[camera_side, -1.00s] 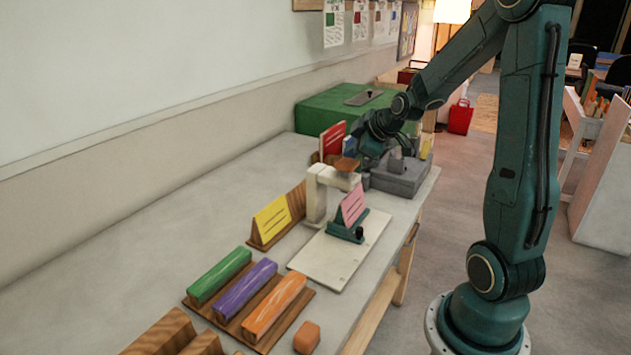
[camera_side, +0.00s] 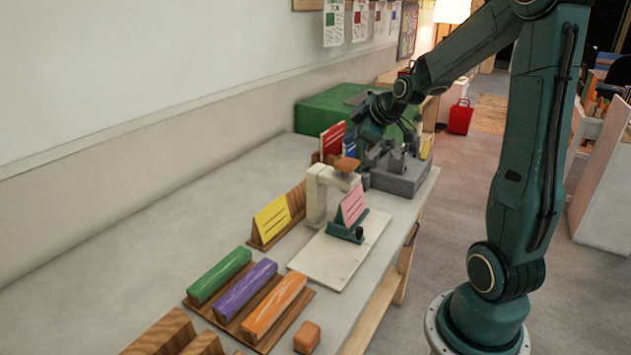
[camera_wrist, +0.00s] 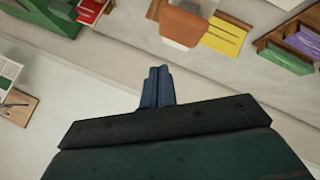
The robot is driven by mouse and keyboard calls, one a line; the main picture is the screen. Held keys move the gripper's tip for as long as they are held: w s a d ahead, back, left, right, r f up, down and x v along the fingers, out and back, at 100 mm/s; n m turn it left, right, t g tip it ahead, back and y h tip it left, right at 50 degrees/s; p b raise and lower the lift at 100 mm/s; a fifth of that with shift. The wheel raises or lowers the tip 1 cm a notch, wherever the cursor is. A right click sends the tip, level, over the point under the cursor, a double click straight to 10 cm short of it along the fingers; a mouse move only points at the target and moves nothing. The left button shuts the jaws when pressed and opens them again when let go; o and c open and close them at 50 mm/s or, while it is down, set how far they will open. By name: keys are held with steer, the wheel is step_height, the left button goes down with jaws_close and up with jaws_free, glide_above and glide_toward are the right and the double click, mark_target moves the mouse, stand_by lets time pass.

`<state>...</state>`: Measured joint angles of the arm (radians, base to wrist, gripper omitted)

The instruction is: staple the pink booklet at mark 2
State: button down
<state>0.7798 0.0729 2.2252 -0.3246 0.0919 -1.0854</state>
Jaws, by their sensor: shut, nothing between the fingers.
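The pink booklet (camera_side: 353,204) stands tilted in a dark green holder (camera_side: 346,230) on a pale base plate (camera_side: 335,258). A cream stapler frame (camera_side: 318,195) with an orange-brown press pad (camera_side: 346,164) rises behind and left of it. My gripper (camera_side: 350,148) is shut and empty, just above and behind the pad in the side view. In the wrist view its dark blue fingers (camera_wrist: 158,76) are together, with clear tabletop beyond and the pad (camera_wrist: 182,25) ahead, apart from them. The pink booklet is not clearly seen in the wrist view. I cannot read mark 2.
A yellow booklet (camera_side: 272,220) stands on a wooden rack left of the stapler. Green (camera_side: 219,276), purple (camera_side: 244,289) and orange (camera_side: 273,305) blocks lie in front. A red booklet (camera_side: 332,140), a grey fixture (camera_side: 400,178) and a green box (camera_side: 322,108) are behind.

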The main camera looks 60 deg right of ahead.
steer(key=shift+r, duration=0.95)
steer(key=shift+a, duration=0.35)
steer(key=s+a+r+m+g+y, duration=0.15)
steer(key=s+a, duration=0.35)
steer(key=a, duration=0.5)
steer(key=s+a+r+m+g+y, duration=0.1)
steer(key=s+a+r+m, duration=0.1)
steer(key=s+a, duration=0.6)
steer(key=s+a+f+m, duration=0.1)
steer(key=s+a+m, duration=0.1)
steer(key=s+a, duration=0.4)
steer(key=shift+g, duration=0.35)
